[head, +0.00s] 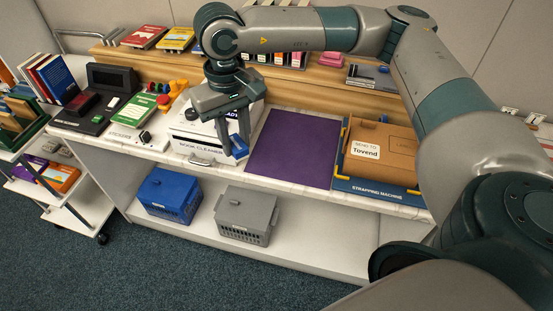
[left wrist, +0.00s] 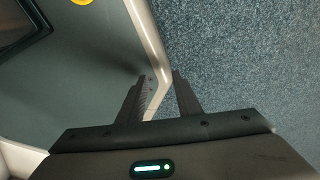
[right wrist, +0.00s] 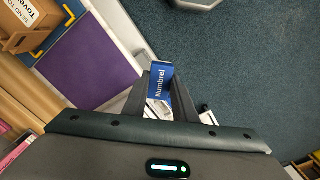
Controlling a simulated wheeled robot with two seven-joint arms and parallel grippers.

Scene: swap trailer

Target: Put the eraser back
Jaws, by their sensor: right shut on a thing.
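A small blue block lettered "Numbrel" (right wrist: 160,82), which looks like the eraser, is between the fingers of my right gripper (right wrist: 162,92). In the head view the right gripper (head: 235,140) points down and holds the blue block (head: 239,149) above the counter's front, between the white book cleaner box (head: 196,137) and the purple mat (head: 294,148). The block's sides are partly hidden by the fingers. My left gripper (left wrist: 158,78) shows only in the left wrist view, its fingers apart and nothing held, over the floor and a grey body part of mine.
A cardboard box (head: 381,152) sits on the strapping machine (head: 380,191) at the right. A wooden riser (head: 310,88) with books and pink items (head: 331,59) runs along the back. Blue (head: 169,194) and grey (head: 246,214) crates stand on the lower shelf. The purple mat is clear.

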